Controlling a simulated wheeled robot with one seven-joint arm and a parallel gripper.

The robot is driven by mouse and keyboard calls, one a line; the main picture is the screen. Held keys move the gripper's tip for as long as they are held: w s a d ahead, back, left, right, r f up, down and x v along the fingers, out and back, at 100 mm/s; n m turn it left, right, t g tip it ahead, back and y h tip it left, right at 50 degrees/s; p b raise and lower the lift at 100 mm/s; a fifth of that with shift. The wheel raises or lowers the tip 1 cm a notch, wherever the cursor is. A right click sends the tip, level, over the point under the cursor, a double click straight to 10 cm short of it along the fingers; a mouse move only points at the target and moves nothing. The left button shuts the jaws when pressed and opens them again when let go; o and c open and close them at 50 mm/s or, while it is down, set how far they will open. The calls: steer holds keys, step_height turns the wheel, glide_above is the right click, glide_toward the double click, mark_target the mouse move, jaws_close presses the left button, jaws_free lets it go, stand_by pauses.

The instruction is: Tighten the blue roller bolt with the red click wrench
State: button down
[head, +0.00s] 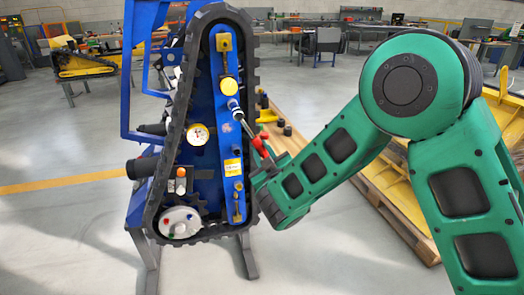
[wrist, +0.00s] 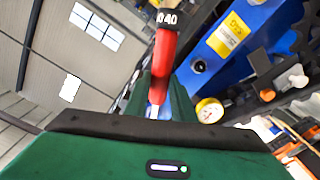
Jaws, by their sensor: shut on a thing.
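The red click wrench (head: 261,146) has a red handle and a bright shaft that slants up and left to the carrier's blue side beam (head: 229,145). Its head end is at the beam, just below a round yellow knob; a small blue and white part shows there. I cannot make out the blue roller bolt for certain, or whether the wrench sits on it. My gripper (head: 262,171) is shut on the wrench's handle, right of the beam. In the wrist view the red handle (wrist: 164,52) rises from between my gripper's fingers (wrist: 160,88), with a black numbered collar above.
The carrier's black track (head: 167,120) loops around the beam on a blue stand. A gauge (head: 199,135) and a round pale plate (head: 180,222) are on its side. A wooden pallet (head: 392,205) with yellow parts lies at right, behind my arm. Floor at left is clear.

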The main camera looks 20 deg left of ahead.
steer(key=shift+s+d, duration=0.1)
steer(key=shift+v, duration=1.85)
steer(key=shift+r, duration=0.1)
